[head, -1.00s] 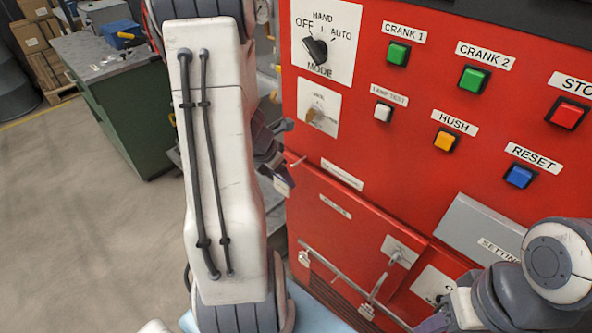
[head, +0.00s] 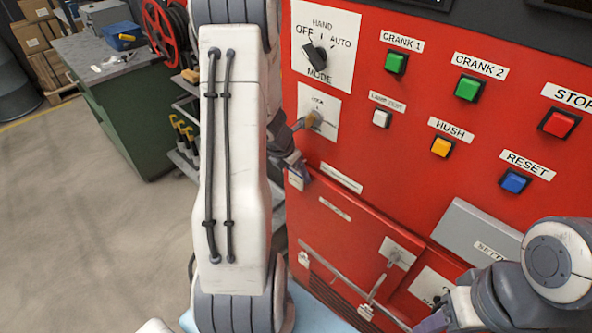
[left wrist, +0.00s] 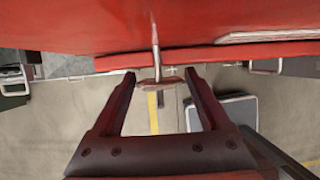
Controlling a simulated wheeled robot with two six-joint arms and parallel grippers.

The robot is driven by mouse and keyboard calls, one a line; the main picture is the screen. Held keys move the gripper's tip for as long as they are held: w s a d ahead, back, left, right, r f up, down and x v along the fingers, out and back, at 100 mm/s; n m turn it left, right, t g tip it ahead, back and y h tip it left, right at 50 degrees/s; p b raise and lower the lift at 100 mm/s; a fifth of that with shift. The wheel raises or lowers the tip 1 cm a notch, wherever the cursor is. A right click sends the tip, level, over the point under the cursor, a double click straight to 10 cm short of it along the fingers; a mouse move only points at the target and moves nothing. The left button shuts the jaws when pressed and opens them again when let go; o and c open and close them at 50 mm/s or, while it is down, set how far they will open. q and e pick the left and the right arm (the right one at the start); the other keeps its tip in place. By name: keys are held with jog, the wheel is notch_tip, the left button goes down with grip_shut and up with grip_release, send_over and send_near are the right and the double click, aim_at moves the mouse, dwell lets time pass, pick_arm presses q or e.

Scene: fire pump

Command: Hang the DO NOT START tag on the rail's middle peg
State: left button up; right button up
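My left gripper (head: 300,170) is in front of the red panel, above the rail and apart from it. A small pale piece (head: 296,183), which looks like the tag, shows at its fingertips; its writing cannot be read. In the left wrist view a thin flat piece (left wrist: 158,86) with a slim stem spans the gap between the fingers (left wrist: 160,76). The rail (head: 335,272) slants down to the right, low on the panel. Small pale pieces hang at its left end (head: 305,259) and farther down (head: 365,312). Its middle peg is not clear. My right gripper (head: 432,322) is partly cut off at the bottom.
The red panel (head: 365,165) carries a mode knob (head: 315,54), a key switch (head: 314,118) close to my left wrist, and several push buttons. A grey sloped box (head: 478,232) juts out at right. A green workbench (head: 120,115) stands at left, with open floor before it.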

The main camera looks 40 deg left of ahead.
pick_arm(q)
jog(key=shift+o, duration=0.6)
jog(key=p+v, duration=0.4)
jog(key=v, duration=0.6)
jog(key=shift+w+d+r, duration=0.15)
jog(key=shift+d+r, duration=0.2)
jog(key=shift+r, duration=0.05)
